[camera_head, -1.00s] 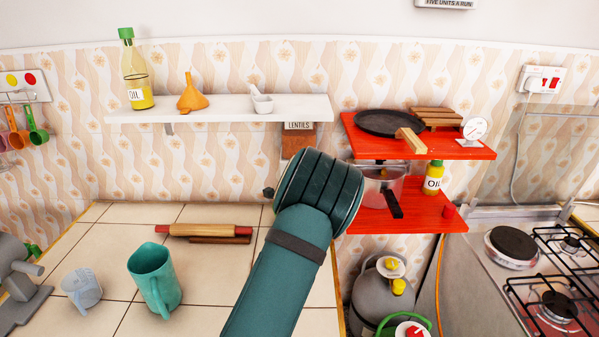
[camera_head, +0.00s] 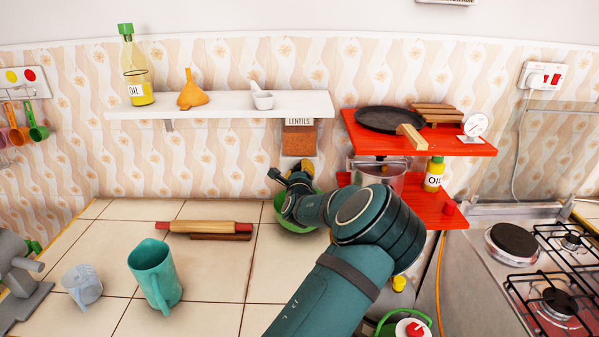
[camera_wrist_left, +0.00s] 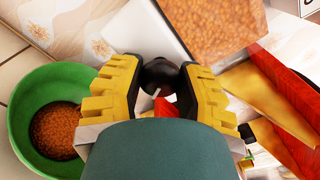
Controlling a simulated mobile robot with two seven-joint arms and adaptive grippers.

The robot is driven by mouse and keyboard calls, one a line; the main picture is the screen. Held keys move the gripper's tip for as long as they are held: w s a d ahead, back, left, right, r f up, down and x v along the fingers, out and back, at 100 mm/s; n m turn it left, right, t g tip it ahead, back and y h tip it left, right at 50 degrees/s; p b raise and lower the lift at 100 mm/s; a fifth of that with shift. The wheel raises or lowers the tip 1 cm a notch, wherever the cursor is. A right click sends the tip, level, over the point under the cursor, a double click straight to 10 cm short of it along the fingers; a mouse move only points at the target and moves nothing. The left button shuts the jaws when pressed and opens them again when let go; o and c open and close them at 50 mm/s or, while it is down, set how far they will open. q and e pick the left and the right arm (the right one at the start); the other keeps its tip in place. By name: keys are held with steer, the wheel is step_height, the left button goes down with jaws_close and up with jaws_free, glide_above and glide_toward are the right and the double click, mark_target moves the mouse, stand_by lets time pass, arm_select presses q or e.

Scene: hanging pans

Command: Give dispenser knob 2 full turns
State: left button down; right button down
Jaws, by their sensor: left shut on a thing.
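The lentil dispenser (camera_head: 299,138), a clear box labelled LENTILS with a white lower part, is on the wall under the white shelf. Its orange contents also show in the left wrist view (camera_wrist_left: 213,28). My left gripper (camera_head: 293,172) is at the dispenser's lower front. In the left wrist view its yellow-padded fingers (camera_wrist_left: 160,82) are shut around the dark dispenser knob (camera_wrist_left: 158,72), which is partly hidden. A green bowl (camera_head: 281,212) sits on the counter below, partly behind the gripper. In the left wrist view, orange lentils (camera_wrist_left: 57,130) lie in it. My right gripper is not in view.
The white shelf (camera_head: 220,108) runs above the counter. Red shelves (camera_head: 425,143) with a black pan (camera_head: 388,121) and a pot (camera_head: 380,180) stand close to the right of my arm. A rolling pin (camera_head: 205,227) and a teal jug (camera_head: 155,275) are to the left.

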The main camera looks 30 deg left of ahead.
arm_select(q)
steer(key=shift+d, duration=0.1)
stand_by(0.3)
steer(key=c, duration=0.5)
jaws_free()
steer(key=shift+w, duration=0.1)
steer(key=v, duration=1.2)
